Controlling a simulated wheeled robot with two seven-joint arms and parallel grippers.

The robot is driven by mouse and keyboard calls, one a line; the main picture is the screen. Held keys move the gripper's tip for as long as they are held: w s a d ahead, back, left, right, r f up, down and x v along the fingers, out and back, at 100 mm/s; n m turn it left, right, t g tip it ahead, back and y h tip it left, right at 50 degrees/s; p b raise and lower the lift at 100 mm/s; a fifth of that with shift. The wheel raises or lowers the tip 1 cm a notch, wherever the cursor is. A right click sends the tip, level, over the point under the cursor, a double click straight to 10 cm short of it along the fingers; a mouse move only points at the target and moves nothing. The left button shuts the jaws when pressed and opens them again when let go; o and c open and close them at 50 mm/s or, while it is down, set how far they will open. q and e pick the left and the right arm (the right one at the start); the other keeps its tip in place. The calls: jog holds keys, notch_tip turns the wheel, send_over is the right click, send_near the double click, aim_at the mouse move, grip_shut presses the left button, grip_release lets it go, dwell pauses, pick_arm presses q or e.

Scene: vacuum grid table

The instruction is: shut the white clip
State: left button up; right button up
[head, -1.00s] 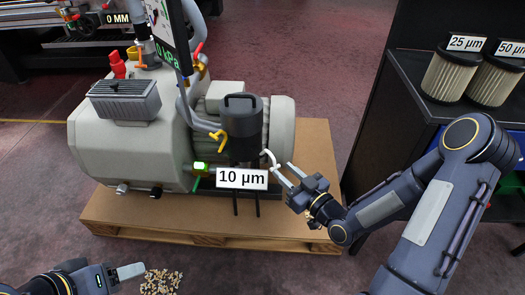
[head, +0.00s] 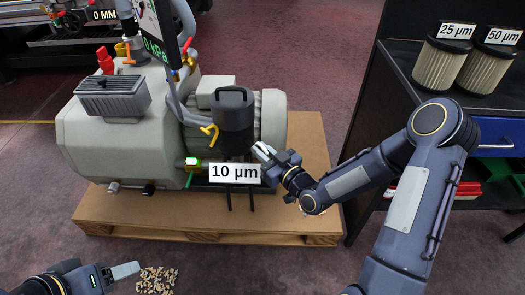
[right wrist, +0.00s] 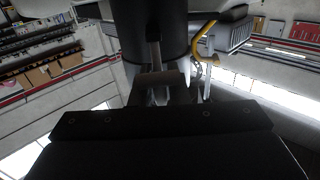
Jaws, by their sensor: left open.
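The white clip (head: 260,148) is on the right side of the dark filter canister (head: 233,122) on the pump, above the "10 µm" label (head: 235,174). It is small and partly covered by my right gripper (head: 263,151), whose fingertips are at the clip. Whether they touch or grip it, and whether the clip is open, I cannot tell. The right wrist view shows the canister's dark underside (right wrist: 155,35) close ahead, with the fingers in dim light. My left gripper (head: 125,270) is open and empty at the lower left, away from the pump.
The grey pump (head: 105,145) stands on a wooden pallet (head: 140,222). A yellow-handled valve (head: 210,131) is left of the canister. A dark cabinet (head: 405,85) at right carries 25 µm (head: 440,62) and 50 µm (head: 487,68) filters. Debris (head: 157,281) lies on the floor.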

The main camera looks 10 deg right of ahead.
jog(key=shift+a, duration=0.1)
grip_shut()
jog(key=shift+a+r+g+p, duration=0.1)
jog(key=shift+r+g+p, duration=0.3)
jog(key=shift+p, duration=0.35)
jog(key=w+r+g+h+p, duration=0.1)
jog(key=g+p, duration=0.2)
jog(key=p, duration=0.1)
jog(key=w+a+g+h+p, duration=0.1)
jog(key=g+h+p, duration=0.1)
jog(key=p, duration=0.3)
jog(key=w+r+g+h+p, duration=0.1)
jog(key=w+g+p, duration=0.1)
jog(key=g+p, duration=0.2)
jog(key=shift+w+a+r+g+h+p, duration=0.1)
jog(key=shift+a+r+g+h+p, duration=0.25)
jog(key=shift+p, duration=0.35)
jog(key=shift+w+a+f+m+g+h+p, duration=0.15)
jog(key=shift+w+g+h+p, duration=0.1)
jog(key=shift+g+p, duration=0.3)
jog(key=shift+w+a+f+m+g+h+p, duration=0.1)
jog(key=shift+w+f+m+g+p, duration=0.1)
jog(key=shift+g+p, duration=0.3)
